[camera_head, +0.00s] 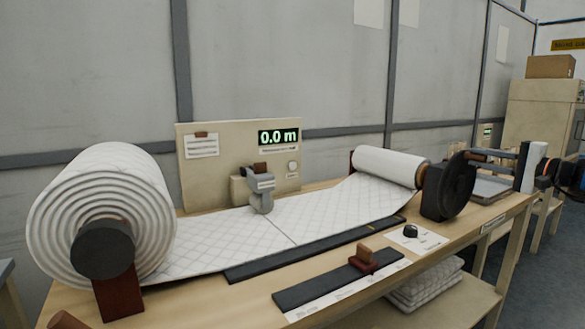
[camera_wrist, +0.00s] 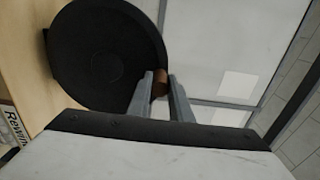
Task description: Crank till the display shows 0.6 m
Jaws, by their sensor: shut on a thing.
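The display (camera_head: 278,137) on the beige panel reads 0.0 m in green digits. The crank is a black disc (camera_head: 455,186) at the right end of the bench, with a brown handle (camera_head: 474,156) near its top right. The disc (camera_wrist: 105,55) and the handle (camera_wrist: 160,82) also show in the wrist view. My gripper (camera_wrist: 161,86) is shut on the brown handle, its two grey fingers on either side of it. A white quilted web runs from the large roll (camera_head: 105,200) at left to the smaller roll (camera_head: 388,165) beside the disc.
A grey counter device (camera_head: 261,190) sits on the web. A dark strip with a red-brown block (camera_head: 365,258) and a small black knob (camera_head: 410,231) lie at the bench front. Folded wadding (camera_head: 425,283) is on the lower shelf.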

